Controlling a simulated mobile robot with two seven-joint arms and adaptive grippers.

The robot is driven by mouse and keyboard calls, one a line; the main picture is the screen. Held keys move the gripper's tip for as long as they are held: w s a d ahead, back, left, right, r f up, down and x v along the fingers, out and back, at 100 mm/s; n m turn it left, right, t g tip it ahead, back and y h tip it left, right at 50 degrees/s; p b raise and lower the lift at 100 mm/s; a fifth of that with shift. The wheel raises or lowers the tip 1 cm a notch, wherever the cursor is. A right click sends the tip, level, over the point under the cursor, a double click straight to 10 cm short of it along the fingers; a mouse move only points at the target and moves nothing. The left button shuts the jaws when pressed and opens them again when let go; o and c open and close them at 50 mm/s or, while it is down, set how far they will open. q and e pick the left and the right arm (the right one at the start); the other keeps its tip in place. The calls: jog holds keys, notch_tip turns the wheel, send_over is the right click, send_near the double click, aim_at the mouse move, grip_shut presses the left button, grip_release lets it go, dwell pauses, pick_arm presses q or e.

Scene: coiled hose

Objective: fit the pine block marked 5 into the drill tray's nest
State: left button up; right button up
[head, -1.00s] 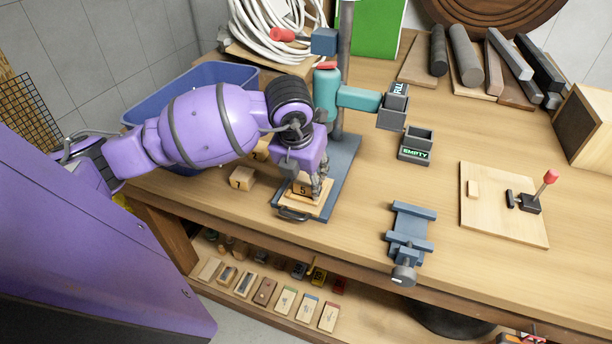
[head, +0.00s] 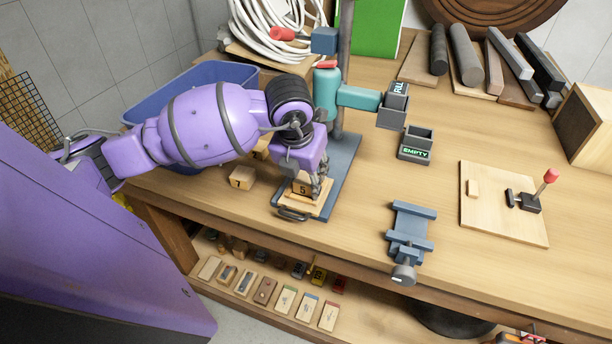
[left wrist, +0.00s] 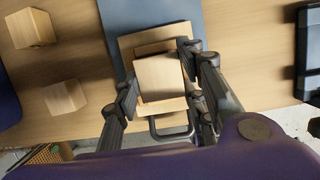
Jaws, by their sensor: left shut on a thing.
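The pine block marked 5 (head: 302,191) is at the drill tray, with its number facing the front. The drill tray (head: 318,211) is a pale wooden tray with a dark front handle, on the drill's blue-grey base. My left gripper (head: 319,186) reaches down from above and is shut on the block. In the left wrist view the block (left wrist: 160,77) lies between the two fingers (left wrist: 158,75), over the tray (left wrist: 165,107). A strip of tray recess shows beyond its far edge. I cannot tell whether the block sits fully down in the nest. My right gripper is out of view.
A loose pine block (head: 242,178) stands left of the tray, with another partly hidden behind my arm. The teal drill column (head: 327,95) rises behind. A blue bin (head: 190,88) is at the back left, a vise (head: 410,232) to the right. Bench between is clear.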

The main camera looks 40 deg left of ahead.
pick_arm(q)
jog(key=shift+s+f, duration=0.1)
jog(key=shift+f, duration=0.15)
jog(key=o, duration=1.2)
jog(key=shift+r, duration=0.15)
jog(key=shift+r, duration=0.25)
jog(key=v, duration=1.1)
jog(key=shift+r, duration=0.15)
